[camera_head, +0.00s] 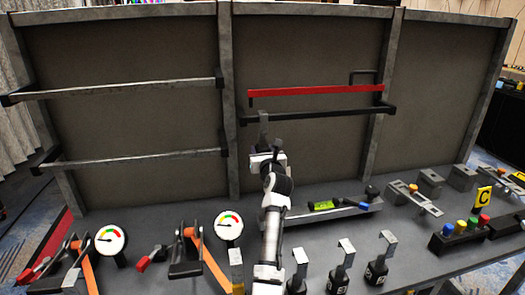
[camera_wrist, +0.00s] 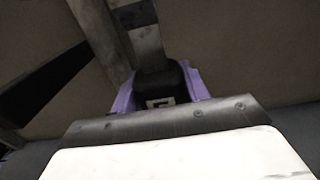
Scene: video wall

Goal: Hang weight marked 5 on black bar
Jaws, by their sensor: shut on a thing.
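The black bar (camera_head: 330,112) runs across the middle panel, below a red bar (camera_head: 315,90). My gripper (camera_head: 267,152) is raised in front of that panel, below the black bar's left part. It is shut on a dark weight (camera_wrist: 160,78) between its purple fingers (camera_wrist: 160,92) in the wrist view. The weight's grey hook (camera_head: 263,124) stands upright and overlaps the black bar in the head view; I cannot tell whether they touch. The black bar also shows at the left of the wrist view (camera_wrist: 45,90). A pale label is partly visible on the weight; its number is unreadable.
Several hooked weights, including one at the front (camera_head: 338,280), stand on the grey table. Two gauges (camera_head: 111,240) (camera_head: 228,225), orange-handled clamps and a rail with a green level (camera_head: 322,206) are nearby. Grey bars (camera_head: 130,87) cross the left panel.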

